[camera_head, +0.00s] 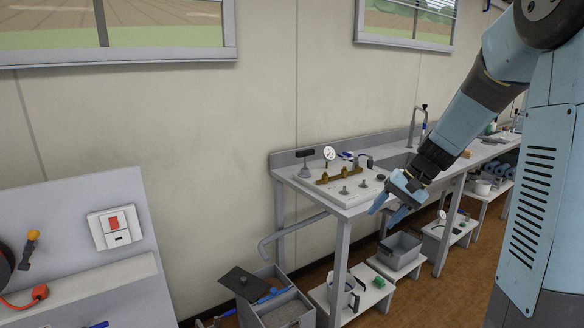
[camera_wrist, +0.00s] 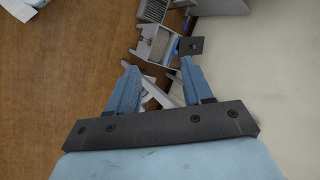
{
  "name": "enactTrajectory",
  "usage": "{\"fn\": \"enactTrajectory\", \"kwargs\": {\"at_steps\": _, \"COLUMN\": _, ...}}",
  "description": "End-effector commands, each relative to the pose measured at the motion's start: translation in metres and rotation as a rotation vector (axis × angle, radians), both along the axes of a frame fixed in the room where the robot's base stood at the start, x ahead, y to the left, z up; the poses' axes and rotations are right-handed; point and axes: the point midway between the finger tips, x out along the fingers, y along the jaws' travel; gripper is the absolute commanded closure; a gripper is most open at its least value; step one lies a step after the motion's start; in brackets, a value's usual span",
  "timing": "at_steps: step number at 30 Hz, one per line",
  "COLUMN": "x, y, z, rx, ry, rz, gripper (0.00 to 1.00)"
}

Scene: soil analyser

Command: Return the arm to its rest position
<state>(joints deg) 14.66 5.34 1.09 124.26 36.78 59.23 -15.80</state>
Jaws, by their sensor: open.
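My gripper (camera_head: 389,204) hangs from my blue arm at the right of the head view. It is in front of the near end of the workbench, with its fingers pointing down and left. The two blue fingers are apart and nothing shows between them. In the wrist view my gripper (camera_wrist: 157,82) also shows open and empty, with part of a light grey frame and the wooden floor beyond the fingers.
The bench (camera_head: 350,208) carries a white plate with a brass fitting (camera_head: 342,175) and a gauge (camera_head: 329,153). A grey bin (camera_head: 285,312) and low shelves with a grey tub (camera_head: 400,250) stand below. A wall panel with a red switch (camera_head: 114,223) is at left.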

Motion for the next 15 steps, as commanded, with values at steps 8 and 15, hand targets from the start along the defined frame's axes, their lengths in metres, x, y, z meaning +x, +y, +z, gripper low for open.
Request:
{"fn": "enactTrajectory", "kwargs": {"at_steps": 8, "x": -0.057, "y": 0.012, "z": 0.044, "rx": -0.158, "ry": -0.093, "rz": 0.075, "gripper": 0.5}}
{"fn": "enactTrajectory", "kwargs": {"at_steps": 15, "x": -0.107, "y": 0.016, "z": 0.071, "rx": -0.289, "ry": -0.183, "rz": 0.125, "gripper": 0.5}}
